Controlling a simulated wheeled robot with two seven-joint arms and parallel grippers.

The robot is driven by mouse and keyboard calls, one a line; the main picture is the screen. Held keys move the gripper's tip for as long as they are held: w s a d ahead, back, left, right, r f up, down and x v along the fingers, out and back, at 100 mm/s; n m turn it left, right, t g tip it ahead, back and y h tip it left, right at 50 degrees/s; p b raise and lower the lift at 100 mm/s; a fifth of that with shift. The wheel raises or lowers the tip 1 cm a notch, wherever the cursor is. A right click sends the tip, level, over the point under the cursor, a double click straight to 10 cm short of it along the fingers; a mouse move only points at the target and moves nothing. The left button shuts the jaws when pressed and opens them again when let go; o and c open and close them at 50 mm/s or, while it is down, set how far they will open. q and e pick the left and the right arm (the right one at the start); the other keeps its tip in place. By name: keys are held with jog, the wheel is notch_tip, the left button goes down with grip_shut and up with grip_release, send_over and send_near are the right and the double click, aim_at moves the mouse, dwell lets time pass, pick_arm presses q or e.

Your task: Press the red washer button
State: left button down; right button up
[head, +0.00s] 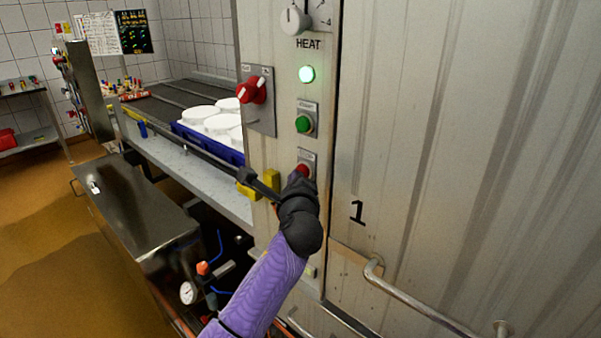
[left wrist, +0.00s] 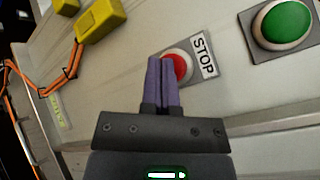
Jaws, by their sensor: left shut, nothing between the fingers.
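The red button (head: 303,170) sits low on the washer's control panel, below a green button (head: 304,124). In the left wrist view the red button (left wrist: 180,66) has a STOP label (left wrist: 204,57) to its right. My left gripper (head: 297,178) is shut and empty, its fingertips at the red button. In the left wrist view the closed fingers (left wrist: 161,62) cover the button's left part. I cannot tell whether they touch it. My right gripper is not in view.
Yellow blocks (head: 266,184) stick out left of the red button. A blue crate of white moulds (head: 232,155) stands on the conveyor. A metal handle (head: 420,304) is lower right.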

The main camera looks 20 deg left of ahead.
pick_arm(q)
jog(key=shift+w+d, duration=0.15)
jog(key=shift+w, duration=0.2)
dwell(0.3)
jog(key=shift+s+a+p, duration=0.3)
jog(key=shift+s+p, duration=0.5)
jog(key=shift+s, duration=0.05)
jog(key=s+p, duration=0.1)
jog(key=s+a+p, duration=0.1)
jog(key=s, duration=0.1)
jog(key=s+p, duration=0.1)
jog(key=p, duration=0.1)
jog(key=shift+s+a, duration=0.3)
jog(key=shift+s, duration=0.1)
